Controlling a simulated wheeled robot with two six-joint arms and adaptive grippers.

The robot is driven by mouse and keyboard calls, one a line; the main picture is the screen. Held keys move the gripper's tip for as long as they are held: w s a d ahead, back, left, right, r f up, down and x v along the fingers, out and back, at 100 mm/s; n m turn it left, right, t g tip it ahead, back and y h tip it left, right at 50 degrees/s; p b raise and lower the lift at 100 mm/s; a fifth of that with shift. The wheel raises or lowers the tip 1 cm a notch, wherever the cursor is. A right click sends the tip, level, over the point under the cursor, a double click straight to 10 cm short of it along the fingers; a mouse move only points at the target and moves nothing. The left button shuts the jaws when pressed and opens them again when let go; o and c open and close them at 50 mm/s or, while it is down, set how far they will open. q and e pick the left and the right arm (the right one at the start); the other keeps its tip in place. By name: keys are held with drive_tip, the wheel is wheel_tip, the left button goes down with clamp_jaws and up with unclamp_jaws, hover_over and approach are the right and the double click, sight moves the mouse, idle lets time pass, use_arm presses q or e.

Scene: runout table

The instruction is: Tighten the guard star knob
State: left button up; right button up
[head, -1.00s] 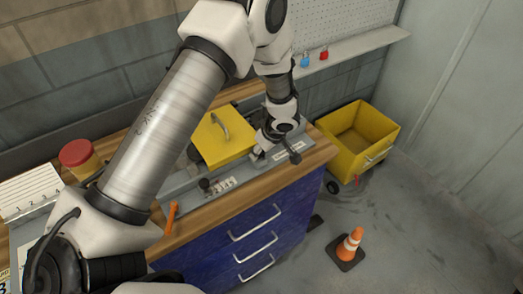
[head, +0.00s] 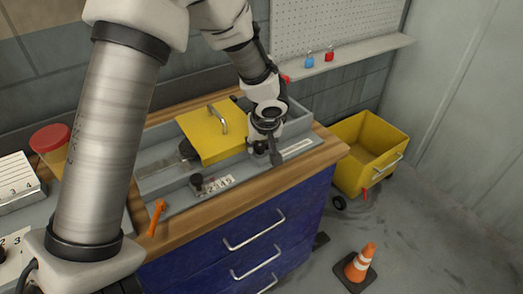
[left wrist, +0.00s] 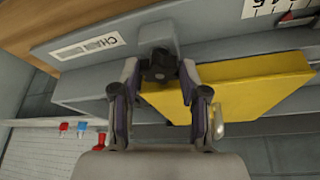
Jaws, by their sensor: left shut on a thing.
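The black star knob (left wrist: 160,65) sits on a grey bracket beside the yellow guard (left wrist: 240,85) in the left wrist view. My left gripper (left wrist: 160,70) is shut on it, with one finger on each side. In the head view my left gripper (head: 262,148) points down at the right end of the yellow guard (head: 205,145), above the grey runout bed (head: 180,193); there the gripper mostly hides the knob. The guard lies flat and has a metal handle (head: 223,120). My right gripper does not show.
A dark knob (head: 196,182) stands by a number scale (head: 221,181). An orange tool (head: 156,217) lies at the bench's front edge. A yellow bin (head: 365,155) and a cone (head: 361,262) stand on the floor at right.

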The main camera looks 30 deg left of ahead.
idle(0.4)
use_arm(q)
drive_tip(key=o, duration=1.1)
drive_tip(key=shift+o, duration=0.2)
drive_tip(key=v, duration=1.2)
drive_tip(key=shift+w+a, duration=0.1)
drive_tip(key=shift+w, duration=0.05)
